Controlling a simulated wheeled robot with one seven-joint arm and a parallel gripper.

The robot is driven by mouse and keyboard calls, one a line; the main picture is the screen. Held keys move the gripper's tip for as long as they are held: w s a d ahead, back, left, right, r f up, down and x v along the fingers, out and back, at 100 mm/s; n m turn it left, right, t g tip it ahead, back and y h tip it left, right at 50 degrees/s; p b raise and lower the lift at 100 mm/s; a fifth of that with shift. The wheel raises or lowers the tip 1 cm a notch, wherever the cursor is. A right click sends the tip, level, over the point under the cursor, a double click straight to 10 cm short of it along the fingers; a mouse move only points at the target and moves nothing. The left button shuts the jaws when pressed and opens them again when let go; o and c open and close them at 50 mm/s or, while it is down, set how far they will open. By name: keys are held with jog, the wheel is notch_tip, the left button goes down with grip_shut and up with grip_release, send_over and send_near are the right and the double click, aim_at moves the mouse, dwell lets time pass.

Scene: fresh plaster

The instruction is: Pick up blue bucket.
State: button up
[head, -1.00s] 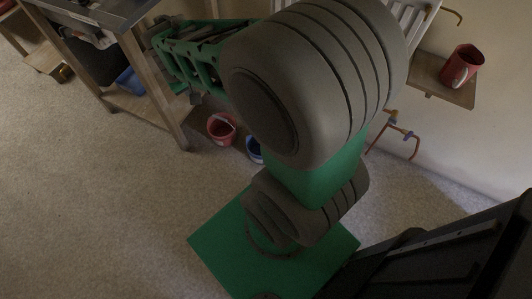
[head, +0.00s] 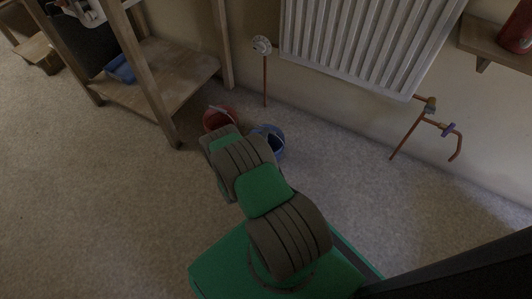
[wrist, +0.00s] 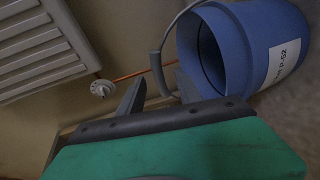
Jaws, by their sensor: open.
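The blue bucket (head: 268,142) stands on the floor in the head view, partly hidden by my arm. In the wrist view the blue bucket (wrist: 245,50) fills the upper right, appearing tilted, with its open mouth facing left and a white label on its side. Its grey handle (wrist: 155,60) curves out to the left of the rim. My gripper (wrist: 160,80) is open, its fingertips close to the handle and rim. The handle's lower part appears between the fingers; contact cannot be told. In the head view my gripper is hidden behind my arm.
A red bucket (head: 218,112) stands just left of the blue one. A wooden workbench (head: 165,75) is at the upper left. A white radiator (head: 370,45) and copper pipes (head: 407,135) line the wall. A wooden shelf (head: 490,42) is at the right. The left floor is clear.

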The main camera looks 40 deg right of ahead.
jog(key=b+x, duration=0.3)
jog(key=x, duration=0.4)
jog(key=shift+d, duration=0.15)
jog(key=shift+r, duration=0.1)
grip_shut()
dwell(1.0)
